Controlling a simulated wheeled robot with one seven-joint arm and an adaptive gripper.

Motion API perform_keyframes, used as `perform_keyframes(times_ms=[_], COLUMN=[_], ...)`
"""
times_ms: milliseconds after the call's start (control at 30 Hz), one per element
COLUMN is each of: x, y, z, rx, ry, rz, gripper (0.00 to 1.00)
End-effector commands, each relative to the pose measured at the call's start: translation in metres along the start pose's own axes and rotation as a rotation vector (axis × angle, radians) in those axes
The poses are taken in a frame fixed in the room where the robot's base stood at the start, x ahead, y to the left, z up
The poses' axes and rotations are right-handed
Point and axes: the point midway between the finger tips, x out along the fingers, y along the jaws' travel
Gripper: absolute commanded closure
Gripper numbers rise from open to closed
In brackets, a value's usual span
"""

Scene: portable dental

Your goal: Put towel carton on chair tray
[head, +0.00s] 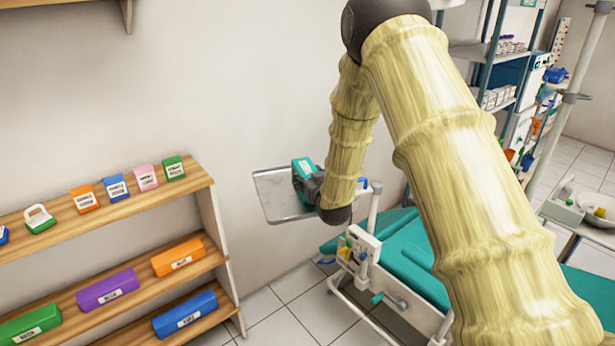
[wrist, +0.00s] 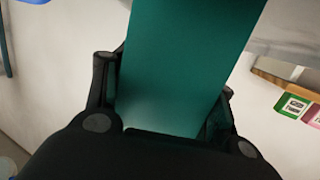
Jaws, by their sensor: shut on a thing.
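A teal carton (head: 302,169), which I take to be the towel carton, is held in my gripper (head: 312,184) over the chair tray. In the wrist view the teal carton (wrist: 185,65) fills the space between the two black fingers of my gripper (wrist: 172,95). The metal chair tray (head: 272,196) is a flat grey plate beside the teal chair. A grey edge shows at the upper right of the wrist view. My arm hides the tray's right part. I cannot tell whether the carton touches the tray.
A wooden shelf (head: 120,222) at the left holds small labelled boxes and long coloured boxes. The teal dental chair (head: 415,262) stands below my arm, with a white control unit (head: 362,246) beside the tray. A wall is behind the tray. The tray's left part is bare.

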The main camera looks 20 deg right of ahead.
Motion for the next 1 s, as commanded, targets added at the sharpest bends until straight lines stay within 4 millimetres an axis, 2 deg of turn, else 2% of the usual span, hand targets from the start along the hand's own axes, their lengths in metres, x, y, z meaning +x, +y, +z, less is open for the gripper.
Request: perform_keyframes(times_ms=[167,200,300,333,767,867,1000], x=[0.001,0.000,0.000,0.000,0.000,-0.011,-0.034], y=[0.000,0.000,0.000,0.000,0.000,0.000,0.000], z=[0.004,0.003,0.003,0.003,-0.002,0.001,0.002], rx=[0.000,0.000,0.000,0.000,0.000,0.000,0.001], ry=[0.000,0.000,0.000,0.000,0.000,0.000,0.000], rz=[0.000,0.000,0.000,0.000,0.000,0.000,0.001], gripper=[0.73,0.37,0.19,0.16,0.16,0.16,0.16])
